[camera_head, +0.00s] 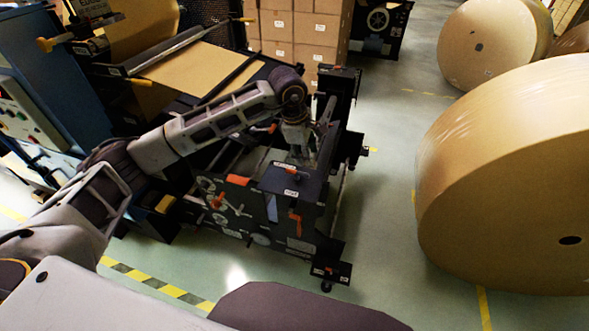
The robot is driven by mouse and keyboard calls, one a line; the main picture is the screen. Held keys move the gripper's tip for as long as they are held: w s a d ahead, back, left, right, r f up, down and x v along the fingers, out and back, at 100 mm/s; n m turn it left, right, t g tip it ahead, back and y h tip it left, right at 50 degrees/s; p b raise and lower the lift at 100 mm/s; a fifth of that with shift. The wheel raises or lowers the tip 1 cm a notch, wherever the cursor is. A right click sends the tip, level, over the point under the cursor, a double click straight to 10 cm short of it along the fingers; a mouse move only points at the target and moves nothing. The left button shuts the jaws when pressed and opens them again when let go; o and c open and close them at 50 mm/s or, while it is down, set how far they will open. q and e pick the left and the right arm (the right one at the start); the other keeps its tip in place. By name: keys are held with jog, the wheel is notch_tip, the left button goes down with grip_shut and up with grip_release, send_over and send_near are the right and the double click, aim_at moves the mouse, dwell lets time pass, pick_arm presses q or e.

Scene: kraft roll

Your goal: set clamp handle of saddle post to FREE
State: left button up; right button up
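A black machine frame (245,228) stands on the floor at the centre, with a post-like upright section at its right end. Small white labels (291,192) sit on its dark top, too small to read. An orange handle (295,223) hangs on the front of this right section. Another orange handle (239,182) sits on the panel to the left. I cannot tell which one is the clamp handle, or its setting. My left gripper (299,154) points down just above and behind the labelled top; its fingertips are small and partly hidden. My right gripper is not in view.
Large kraft rolls (510,180) stand on the right, with clear floor (385,215) between them and the frame. Stacked cartons (300,35) stand behind. A blue cabinet (62,78) is on the left. Yellow-black floor tape (150,280) runs in front.

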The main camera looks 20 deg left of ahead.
aim_at(295, 171)
pick_arm(q)
jog(key=a, duration=0.1)
jog(key=w+a+y, duration=0.1)
jog(key=a, duration=0.1)
jog(key=a+r+y, duration=0.1)
jog(key=shift+w+a, duration=0.15)
jog(key=shift+a, duration=0.2)
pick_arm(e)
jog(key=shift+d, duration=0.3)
pick_arm(q)
jog(key=shift+f, duration=0.1)
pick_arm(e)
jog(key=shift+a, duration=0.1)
pick_arm(q)
jog(key=w+f+p, duration=0.1)
jog(key=f, duration=0.3)
jog(key=f+p, duration=0.1)
jog(key=f, duration=0.3)
jog(key=w+f, duration=0.1)
jog(key=f, duration=0.4)
jog(key=shift+w+d+f+p, duration=0.1)
jog(key=shift+w+p, duration=0.25)
jog(key=shift+p, duration=0.05)
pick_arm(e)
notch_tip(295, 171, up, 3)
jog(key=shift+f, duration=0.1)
pick_arm(q)
grip_shut()
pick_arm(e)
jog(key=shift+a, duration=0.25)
